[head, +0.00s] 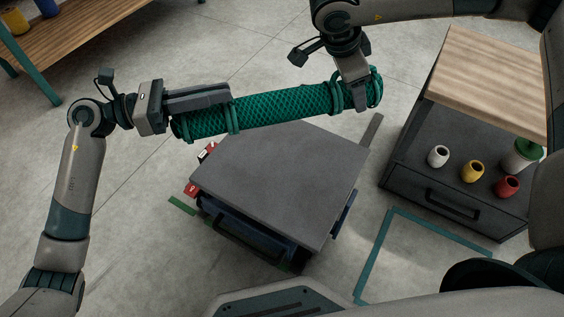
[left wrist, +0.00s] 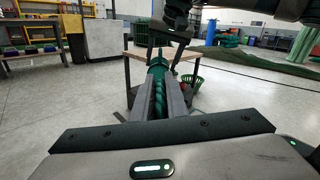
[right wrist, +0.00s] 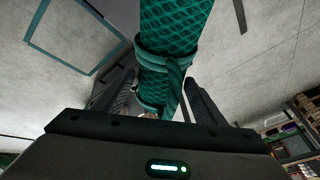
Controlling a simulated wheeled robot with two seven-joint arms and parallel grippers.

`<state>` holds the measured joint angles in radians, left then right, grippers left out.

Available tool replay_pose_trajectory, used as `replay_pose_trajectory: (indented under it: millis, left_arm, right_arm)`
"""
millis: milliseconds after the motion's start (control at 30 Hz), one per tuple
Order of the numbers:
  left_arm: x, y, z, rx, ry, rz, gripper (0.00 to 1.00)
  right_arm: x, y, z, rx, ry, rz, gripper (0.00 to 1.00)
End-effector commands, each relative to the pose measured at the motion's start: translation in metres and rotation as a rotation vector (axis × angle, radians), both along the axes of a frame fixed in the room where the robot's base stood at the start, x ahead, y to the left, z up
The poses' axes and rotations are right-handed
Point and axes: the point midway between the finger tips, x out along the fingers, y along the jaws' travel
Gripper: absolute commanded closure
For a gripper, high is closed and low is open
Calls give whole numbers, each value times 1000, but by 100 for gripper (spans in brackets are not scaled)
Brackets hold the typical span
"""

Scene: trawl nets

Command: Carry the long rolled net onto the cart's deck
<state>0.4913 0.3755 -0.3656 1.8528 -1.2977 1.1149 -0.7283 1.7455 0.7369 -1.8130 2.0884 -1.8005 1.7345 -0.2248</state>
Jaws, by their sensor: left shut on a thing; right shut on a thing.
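The long rolled net (head: 285,105) is a green mesh roll with ties near its ends. It is held roughly level above the far edge of the cart's grey deck (head: 285,175). My left gripper (head: 225,97) is shut on the net's left part; the net (left wrist: 158,88) also shows between its fingers in the left wrist view. My right gripper (head: 360,95) is shut on the net near its right end, and the net (right wrist: 172,35) runs between its fingers in the right wrist view. The deck looks bare.
A dark cabinet (head: 420,190) with a wooden top (head: 490,80) stands to the right, with white, yellow and red pots (head: 472,171) on it. Teal tape (head: 375,255) marks the floor in front of it. A wooden bench (head: 95,30) is at the upper left. The floor around the cart is mostly clear.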

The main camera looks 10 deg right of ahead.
Motion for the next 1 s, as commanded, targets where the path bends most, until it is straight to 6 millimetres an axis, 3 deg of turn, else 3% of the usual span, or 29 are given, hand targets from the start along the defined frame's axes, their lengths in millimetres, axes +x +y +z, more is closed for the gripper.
replay_pose_trajectory:
  millis: [367,1000]
  left_arm:
    - [0,0,-20,-3,1,2,100]
    - [0,0,-100,-3,1,2,100]
  right_arm:
    - [0,0,-21,0,-2,0,96]
    - [0,0,-101,0,-3,0,96]
